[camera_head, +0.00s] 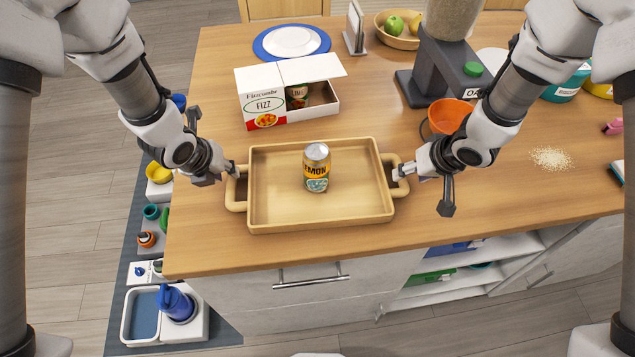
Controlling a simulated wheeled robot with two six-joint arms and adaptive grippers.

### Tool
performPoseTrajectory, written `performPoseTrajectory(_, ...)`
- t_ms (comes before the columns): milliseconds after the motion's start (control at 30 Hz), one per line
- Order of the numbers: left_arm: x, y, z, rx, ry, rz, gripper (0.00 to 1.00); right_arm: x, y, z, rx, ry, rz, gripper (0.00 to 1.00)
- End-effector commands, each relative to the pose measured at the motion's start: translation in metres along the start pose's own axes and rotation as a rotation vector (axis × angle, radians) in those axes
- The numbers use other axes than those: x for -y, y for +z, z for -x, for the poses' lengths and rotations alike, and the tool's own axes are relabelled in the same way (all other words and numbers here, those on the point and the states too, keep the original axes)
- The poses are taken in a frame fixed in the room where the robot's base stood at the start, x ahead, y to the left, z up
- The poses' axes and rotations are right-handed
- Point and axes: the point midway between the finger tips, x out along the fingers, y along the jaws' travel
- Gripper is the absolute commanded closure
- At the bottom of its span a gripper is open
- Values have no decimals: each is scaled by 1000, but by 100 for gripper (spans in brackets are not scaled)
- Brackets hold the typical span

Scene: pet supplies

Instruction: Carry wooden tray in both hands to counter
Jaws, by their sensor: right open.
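The wooden tray (280,215) rests on the wooden counter top (210,240) near its front edge, with a handle on each short side. A yellow lemon can (317,172) stands upright in the tray, near its middle. My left gripper (235,174) is at the tray's left handle; its fingertips are too small to tell whether they are closed on it. My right gripper (402,172) is open at the right handle; I cannot tell whether its fingers are around the handle or beside it.
Behind the tray are a white FIZZ box (262,105) with cans and a blue-rimmed plate (292,41). A dispenser (440,70) with an orange bowl (449,115) stands behind the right gripper. Spilled grains (552,158) lie at right. A mat with several items lies on the floor at left.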

Motion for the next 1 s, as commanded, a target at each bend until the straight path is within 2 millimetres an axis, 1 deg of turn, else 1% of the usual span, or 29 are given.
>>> performPoseTrajectory(33, 0, -1, -9, -2, 0, -1, 70, 0, 1, -9, 3, 1, 1, 47)
performPoseTrajectory(100, 0, 0, -19, -1, 0, -1, 70, 0, 1, -19, 3, 1, 2, 47)
performPoseTrajectory(200, 0, 0, -29, -1, 0, -1, 70, 0, 0, -29, 1, 0, 0, 47)
performPoseTrajectory(300, 0, 0, -33, 0, 0, -1, 70, 0, 0, -33, 0, 0, 1, 47)
performPoseTrajectory(533, 0, 0, -34, 1, 0, -1, 70, 0, 0, -34, 0, 0, 1, 47)
performPoseTrajectory(567, 0, 0, -34, 1, 0, -1, 77, 0, 0, -34, 0, 0, 1, 54)
performPoseTrajectory(600, 0, 0, -34, 1, 0, -1, 92, 0, 0, -34, 0, 0, 1, 69)
performPoseTrajectory(633, 0, 0, -34, 0, 0, -1, 100, 0, 0, -34, 0, 0, 1, 79)
performPoseTrajectory(700, 0, 0, -34, 0, 0, -1, 100, 0, 0, -34, 0, 0, 1, 100)
performPoseTrajectory(1000, 0, 0, -33, 1, -1, -1, 100, 0, 0, -33, -1, 0, 1, 100)
